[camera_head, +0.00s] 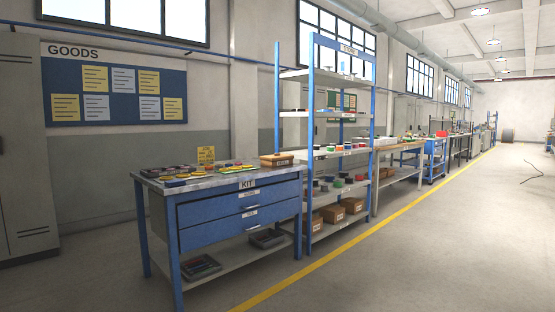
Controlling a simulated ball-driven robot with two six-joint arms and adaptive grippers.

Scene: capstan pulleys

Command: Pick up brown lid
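I cannot make out a brown lid for sure. A blue workbench marked KIT (236,212) stands left of centre, some way off. Several small flat round pieces (190,174), yellow, red and dark, lie on its top, too small to tell apart. A brown box (277,160) sits at the top's right end. A tall blue shelf rack (310,130) beside the bench holds several small round pieces, red, green, white and dark, on its middle shelves. Neither of my grippers is in view.
Brown boxes (333,213) stand on the rack's lowest shelf. More benches (400,165) run in a row beyond it. A yellow floor line (310,268) passes in front. The floor on the right is mostly open, with a dark cable-like thing (535,168) far off.

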